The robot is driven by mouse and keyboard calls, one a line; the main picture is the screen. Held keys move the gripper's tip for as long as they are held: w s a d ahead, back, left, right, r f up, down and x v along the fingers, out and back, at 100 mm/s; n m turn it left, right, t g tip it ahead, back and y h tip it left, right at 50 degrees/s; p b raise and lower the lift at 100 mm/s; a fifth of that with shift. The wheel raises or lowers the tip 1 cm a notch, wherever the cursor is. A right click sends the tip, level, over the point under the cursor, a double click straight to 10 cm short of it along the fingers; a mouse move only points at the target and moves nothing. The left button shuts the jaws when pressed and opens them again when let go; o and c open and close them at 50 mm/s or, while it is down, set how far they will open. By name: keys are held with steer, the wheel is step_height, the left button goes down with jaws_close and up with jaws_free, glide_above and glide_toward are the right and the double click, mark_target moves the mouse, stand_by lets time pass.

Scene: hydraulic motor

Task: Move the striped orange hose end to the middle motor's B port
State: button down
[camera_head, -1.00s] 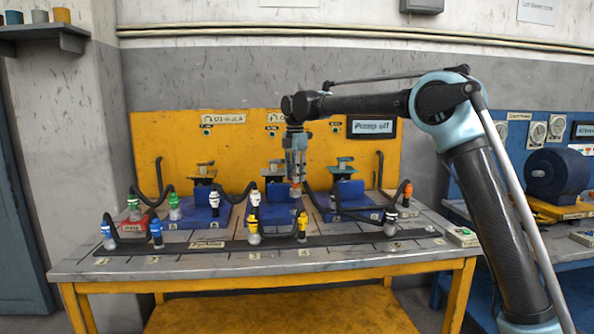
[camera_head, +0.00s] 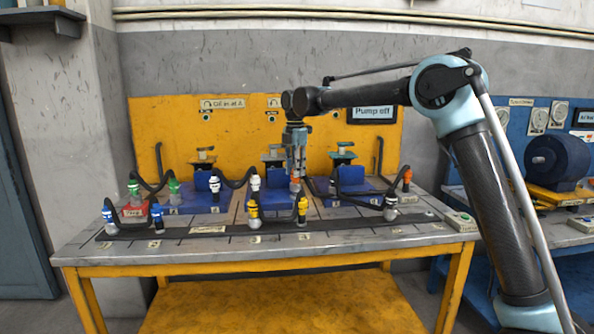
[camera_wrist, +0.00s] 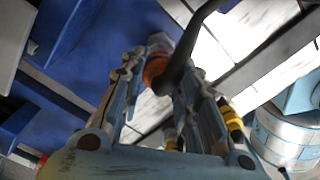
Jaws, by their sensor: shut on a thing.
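My gripper (camera_head: 296,178) is shut on an orange hose end (camera_head: 295,184), over the right part of the middle motor's blue base. In the wrist view, the orange collar (camera_wrist: 155,72) sits between my fingers (camera_wrist: 160,85), with a dark hose leading up from it. I cannot make out stripes on it. The middle motor (camera_head: 273,178) is a blue block with a valve-like top, behind and left of my gripper. My gripper and the hose hide its B port, so I cannot tell whether the hose end touches it. Another orange hose end (camera_head: 407,176) stands upright at the right.
White (camera_head: 254,184), yellow (camera_head: 253,207), blue (camera_head: 157,213) and green (camera_head: 174,187) hose ends stand around the bench. Black hoses loop between them close to my gripper. The left motor (camera_head: 205,180) and right motor (camera_head: 348,177) flank the middle one. The front bench strip (camera_head: 240,250) is clear.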

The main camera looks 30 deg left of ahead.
steer(key=shift+f, duration=0.2)
steer(key=shift+f, duration=0.65)
steer(key=c, duration=1.1)
jaws_free()
steer(key=shift+f, duration=0.1)
steer(key=shift+r, duration=3.05)
step_height(320, 180, up, 12)
steer(key=shift+f, duration=0.1)
steer(key=shift+w, duration=0.1)
